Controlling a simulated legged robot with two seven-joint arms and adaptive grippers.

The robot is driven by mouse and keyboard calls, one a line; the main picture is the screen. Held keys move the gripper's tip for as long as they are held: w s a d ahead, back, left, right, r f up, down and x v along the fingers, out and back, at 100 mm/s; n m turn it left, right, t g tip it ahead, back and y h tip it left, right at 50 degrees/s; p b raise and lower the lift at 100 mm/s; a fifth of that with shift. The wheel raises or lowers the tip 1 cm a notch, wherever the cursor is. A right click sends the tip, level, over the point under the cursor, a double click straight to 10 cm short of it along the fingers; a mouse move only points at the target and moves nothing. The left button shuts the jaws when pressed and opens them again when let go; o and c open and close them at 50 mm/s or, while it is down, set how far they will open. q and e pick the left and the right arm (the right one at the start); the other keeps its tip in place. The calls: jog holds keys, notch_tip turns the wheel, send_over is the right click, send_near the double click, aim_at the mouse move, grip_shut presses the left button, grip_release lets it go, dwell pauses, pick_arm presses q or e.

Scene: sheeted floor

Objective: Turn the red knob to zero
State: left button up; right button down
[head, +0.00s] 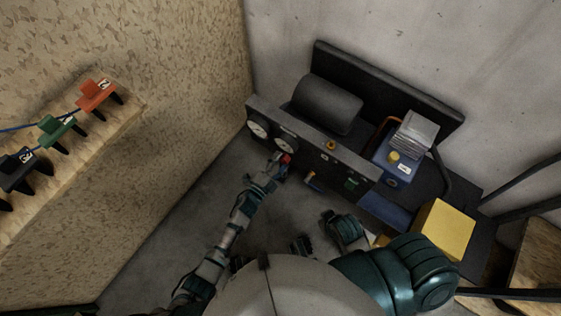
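The red knob (286,158) is small and sits on the front panel of a dark machine (352,168), just below and right of two round white gauges. My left gripper (279,165) reaches up to the panel from below, with its fingertips at the knob. It partly covers the knob, and I cannot tell whether the fingers are closed on it. The knob's pointer and any zero mark are too small to read. My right gripper (302,244) is low in the middle, apart from the panel, partly hidden by my own body. Its finger opening does not show clearly.
The gauges (258,129) are at the panel's left end. A blue box (394,165) and a yellow block (442,229) stand at right. Colored clamps (97,95) line a wooden ledge at left.

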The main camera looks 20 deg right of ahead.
pick_arm(q)
jog(key=shift+s+r, duration=0.1)
jog(key=shift+s, duration=0.05)
pick_arm(e)
jog(key=shift+a, duration=0.1)
pick_arm(q)
jog(key=v, duration=1.2)
jog(key=shift+d, duration=0.1)
